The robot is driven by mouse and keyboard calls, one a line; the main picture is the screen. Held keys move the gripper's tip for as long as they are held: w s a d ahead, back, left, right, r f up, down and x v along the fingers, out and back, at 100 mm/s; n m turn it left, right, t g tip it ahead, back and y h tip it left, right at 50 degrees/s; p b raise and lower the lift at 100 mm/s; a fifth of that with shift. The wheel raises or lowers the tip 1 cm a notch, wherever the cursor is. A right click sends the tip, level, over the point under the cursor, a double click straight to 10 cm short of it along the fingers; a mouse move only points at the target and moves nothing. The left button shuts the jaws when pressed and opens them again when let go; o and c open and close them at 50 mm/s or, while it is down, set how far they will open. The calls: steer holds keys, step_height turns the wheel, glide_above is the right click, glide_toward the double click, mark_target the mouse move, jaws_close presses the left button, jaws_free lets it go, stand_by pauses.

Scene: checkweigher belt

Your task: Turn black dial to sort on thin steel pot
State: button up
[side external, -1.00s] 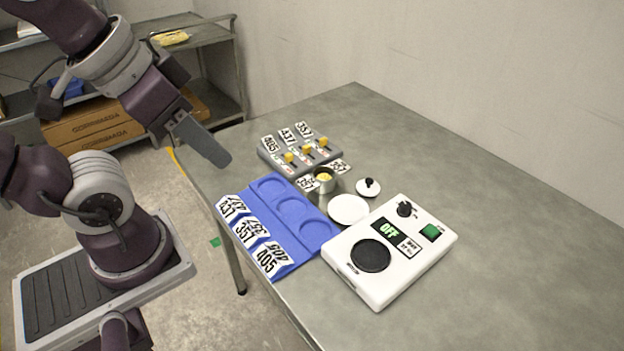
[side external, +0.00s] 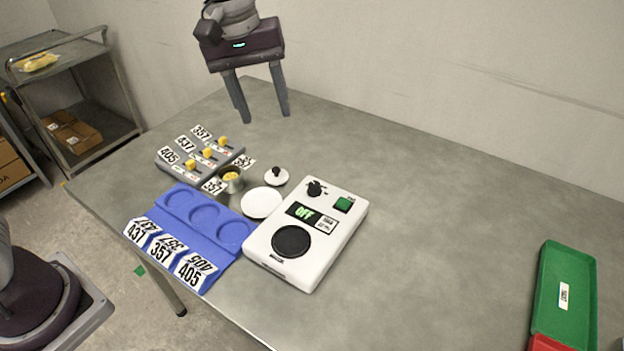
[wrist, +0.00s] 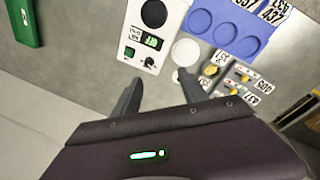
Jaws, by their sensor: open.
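The black dial (side external: 315,187) sits on the white checkweigher box (side external: 335,245), by a green button (side external: 343,205); the display (side external: 304,211) reads OFF. The dial also shows in the wrist view (wrist: 149,62). A small steel pot (side external: 231,185) with yellow contents stands beside the grey block, behind and left of the box; the wrist view shows its yellow inside (wrist: 210,70). My gripper (side external: 265,118) is open and empty, pointing down above the far part of the table, behind the pot and dial. Its fingers (wrist: 160,78) touch nothing.
A white disc (side external: 262,203) and a black-knobbed white lid (side external: 276,177) lie between pot and box. A blue three-recess tray (side external: 185,205) with number cards is at left. A grey block (side external: 188,172) has several yellow knobs. A green bin (side external: 585,270) stands far right; table between is clear.

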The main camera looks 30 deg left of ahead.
steer(key=n+g+y, duration=0.1)
steer(key=n, duration=0.1)
glide_above(314, 184)
steer(key=f, duration=1.2)
steer(key=shift+s+a+f, duration=0.15)
steer(key=shift+a+f, duration=0.05)
steer(key=shift+f, duration=0.15)
steer(key=f, duration=0.8)
steer(key=shift+w+d+f, duration=0.2)
steer(key=shift+d+f, duration=0.05)
jaws_close()
